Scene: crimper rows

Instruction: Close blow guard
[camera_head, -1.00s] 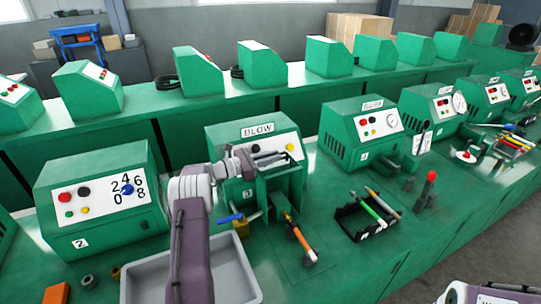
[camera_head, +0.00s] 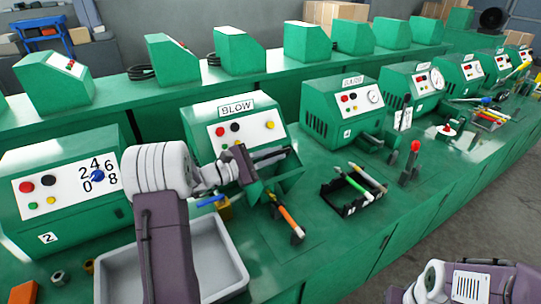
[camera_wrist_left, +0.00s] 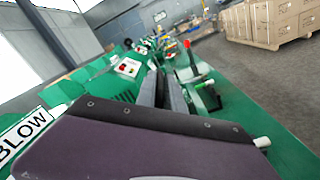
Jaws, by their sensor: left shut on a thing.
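The BLOW machine (camera_head: 237,130) is a green box with a sloped white panel; its label also shows in the wrist view (camera_wrist_left: 25,133). The blow guard (camera_head: 283,180) is a green open-framed cover at the machine's front right, tilted and partly hidden by my gripper. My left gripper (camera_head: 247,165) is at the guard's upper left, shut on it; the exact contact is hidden.
An orange-handled tool (camera_head: 286,219) lies just in front of the guard. A black tray (camera_head: 347,207) with pens is to the right, near a red-knobbed lever (camera_head: 414,147). A grey bin (camera_head: 222,250) lies under my left arm. A numbered dial machine (camera_head: 60,200) stands left.

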